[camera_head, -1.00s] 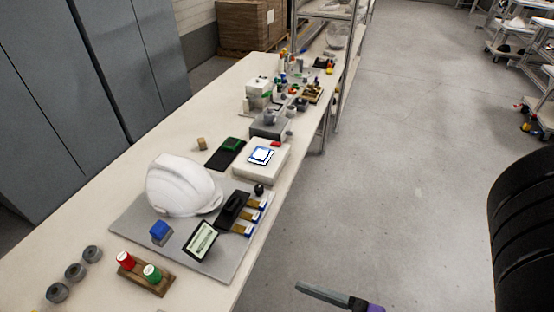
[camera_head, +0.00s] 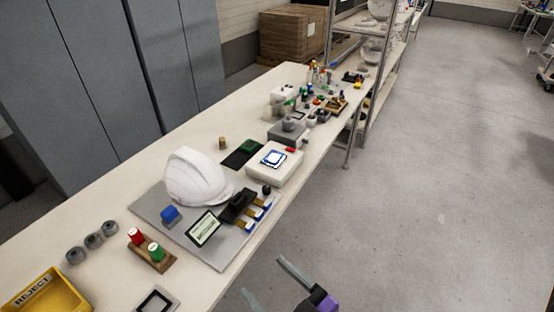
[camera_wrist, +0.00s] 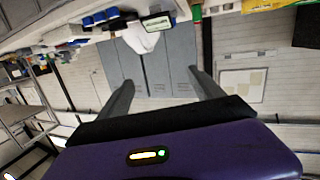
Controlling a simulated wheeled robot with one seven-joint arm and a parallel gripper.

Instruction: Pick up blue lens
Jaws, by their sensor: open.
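No thing here is plainly a lens. A small blue block (camera_head: 171,214) sits on the grey mat (camera_head: 150,203), in front of the white helmet shell (camera_head: 195,177). A blue-edged white square (camera_head: 273,158) lies on a white box (camera_head: 262,175). Which of these is the blue lens, if either, I cannot tell. My gripper (camera_head: 267,281) is open and empty, off the table's front edge. In the wrist view my gripper (camera_wrist: 160,82) has its fingers apart with nothing between them; the helmet shell (camera_wrist: 140,38) shows beyond, near the top.
A yellow reject bin (camera_head: 78,288) stands at the near left. A black display (camera_head: 203,229) lies on the mat. The table's far part is crowded.

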